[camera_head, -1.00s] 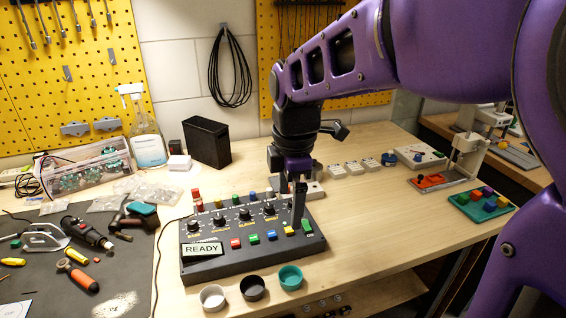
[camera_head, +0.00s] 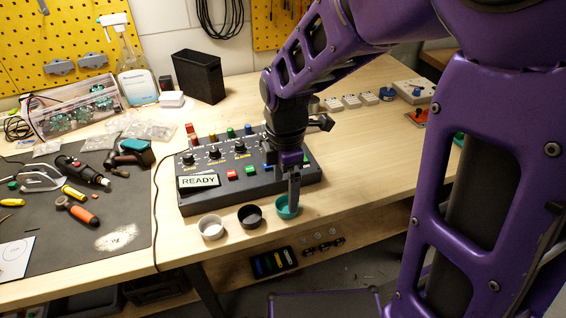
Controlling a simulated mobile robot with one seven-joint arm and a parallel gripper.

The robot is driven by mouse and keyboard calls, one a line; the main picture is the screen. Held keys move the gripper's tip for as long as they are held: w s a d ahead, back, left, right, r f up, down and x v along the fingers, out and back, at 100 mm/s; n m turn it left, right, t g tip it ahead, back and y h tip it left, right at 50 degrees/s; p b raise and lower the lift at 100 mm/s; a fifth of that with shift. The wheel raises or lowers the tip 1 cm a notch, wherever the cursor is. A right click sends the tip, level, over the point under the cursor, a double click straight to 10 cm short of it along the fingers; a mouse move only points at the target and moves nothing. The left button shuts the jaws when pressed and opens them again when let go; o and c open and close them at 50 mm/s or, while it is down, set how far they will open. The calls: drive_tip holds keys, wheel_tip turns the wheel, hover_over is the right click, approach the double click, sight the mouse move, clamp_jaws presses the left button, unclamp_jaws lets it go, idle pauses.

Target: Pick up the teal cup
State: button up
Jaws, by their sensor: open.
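The teal cup (camera_head: 282,211) stands upright at the front edge of the bench, the rightmost in a row of three small cups. My gripper (camera_head: 293,212) points down at this cup, its fingers over the cup's right part and hiding some of it. I cannot tell whether the fingertips are inside the cup or in front of it. The gripper is open and holds nothing that I can see.
A black cup (camera_head: 250,217) and a white cup (camera_head: 211,227) stand left of the teal one. The control box (camera_head: 195,207) with its READY display lies just behind. A lower shelf shows below the edge.

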sight(287, 200)
drive_tip(key=f, duration=0.5)
drive_tip(key=shift+d+b, duration=0.2)
drive_tip(key=shift+b, duration=0.2)
drive_tip(key=c, duration=1.4)
drive_tip(key=shift+r, duration=0.1)
